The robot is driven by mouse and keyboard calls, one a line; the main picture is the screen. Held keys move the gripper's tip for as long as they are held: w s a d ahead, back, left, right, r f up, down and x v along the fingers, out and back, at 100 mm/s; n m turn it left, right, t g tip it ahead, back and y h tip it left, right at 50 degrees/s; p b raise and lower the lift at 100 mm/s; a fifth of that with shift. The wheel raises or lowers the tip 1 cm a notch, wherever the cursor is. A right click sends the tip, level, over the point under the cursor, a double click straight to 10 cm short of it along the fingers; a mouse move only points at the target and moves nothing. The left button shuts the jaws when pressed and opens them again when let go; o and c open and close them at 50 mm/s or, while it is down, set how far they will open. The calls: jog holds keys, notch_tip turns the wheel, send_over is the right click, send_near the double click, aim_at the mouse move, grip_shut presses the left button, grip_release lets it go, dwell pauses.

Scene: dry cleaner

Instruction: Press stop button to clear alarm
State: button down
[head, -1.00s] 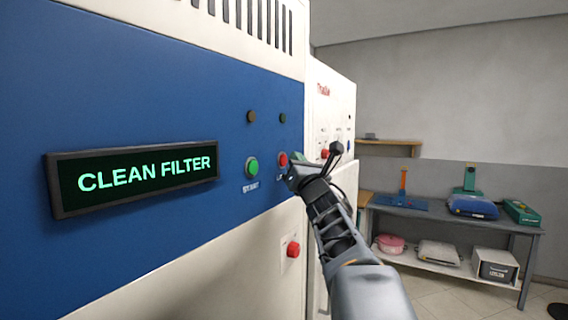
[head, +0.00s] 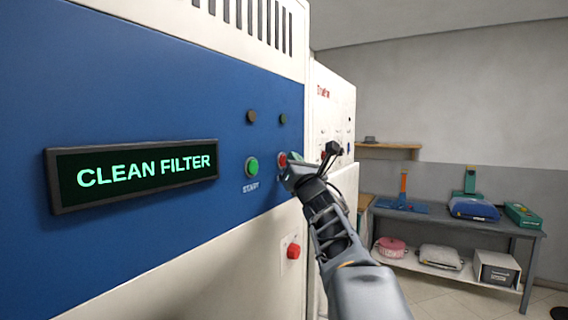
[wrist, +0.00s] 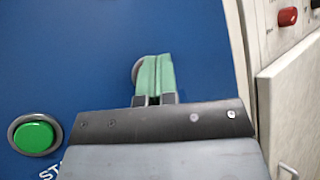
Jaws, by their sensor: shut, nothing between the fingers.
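The blue machine panel (head: 130,110) carries a display (head: 140,172) reading "CLEAN FILTER" in green letters. A green button (head: 252,166) labelled START sits right of the display; it also shows in the wrist view (wrist: 34,136). A red button (head: 282,159) is to its right, partly hidden by my gripper (head: 291,172). In the wrist view my gripper's green fingers (wrist: 154,78) are closed together with nothing between them. They cover most of a round button rim (wrist: 136,70) behind them. I cannot tell whether the fingertips touch the button.
Another red button (head: 293,251) is on the white panel below. Two dark lamps (head: 251,116) sit above the buttons. A second white machine (head: 332,110) stands just right of the panel. A grey workbench (head: 450,222) with tools is at the back right.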

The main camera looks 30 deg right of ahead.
jog(key=shift+w+a, duration=0.1)
jog(key=shift+w, duration=0.05)
dwell(0.7)
jog(key=shift+s+d+b, duration=0.35)
jog(key=shift+s+b, duration=0.15)
jog(key=shift+s, duration=0.2)
jog(key=shift+s+d+b, duration=0.1)
jog(key=shift+s+d, duration=0.3)
jog(key=shift+s, duration=0.35)
jog(key=shift+s+d+b, duration=0.1)
jog(key=shift+s+d, duration=0.25)
jog(key=shift+s, duration=0.35)
jog(key=shift+s+d+b, duration=0.1)
jog(key=shift+s+d, duration=0.3)
jog(key=shift+s, duration=0.35)
jog(key=shift+w+a, duration=0.1)
